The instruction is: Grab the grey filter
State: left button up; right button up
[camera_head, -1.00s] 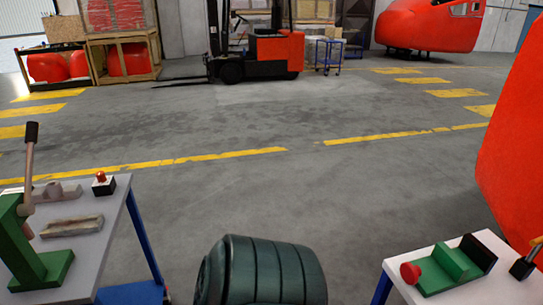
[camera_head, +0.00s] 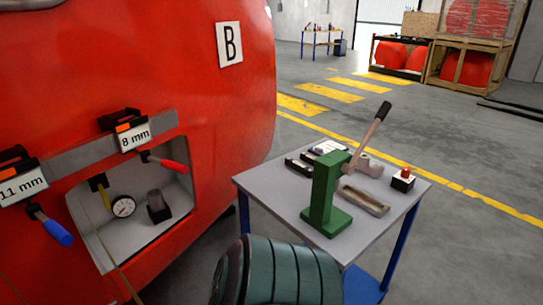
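A small grey cylinder on a dark base (camera_head: 157,205), which looks like the grey filter, stands in the recess of the red nosecone (camera_head: 110,60) at the left. It is upright on the recess floor, to the right of a round gauge (camera_head: 123,206). Neither of my grippers is in view. I cannot tell where they are relative to the filter.
A table (camera_head: 260,195) beside the nosecone bears a green lever press (camera_head: 325,200), grey metal parts and a red button box (camera_head: 403,179). Tools hang beneath the 8 mm and 11 mm labels. Open floor (camera_head: 470,150) lies beyond the table, with crates (camera_head: 470,45) behind.

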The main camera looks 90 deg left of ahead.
aim_at(155, 198)
jog(key=u, duration=3.7)
jog(key=l+z, duration=0.2)
jog(key=k+j, duration=0.05)
jog(key=j, duration=0.05)
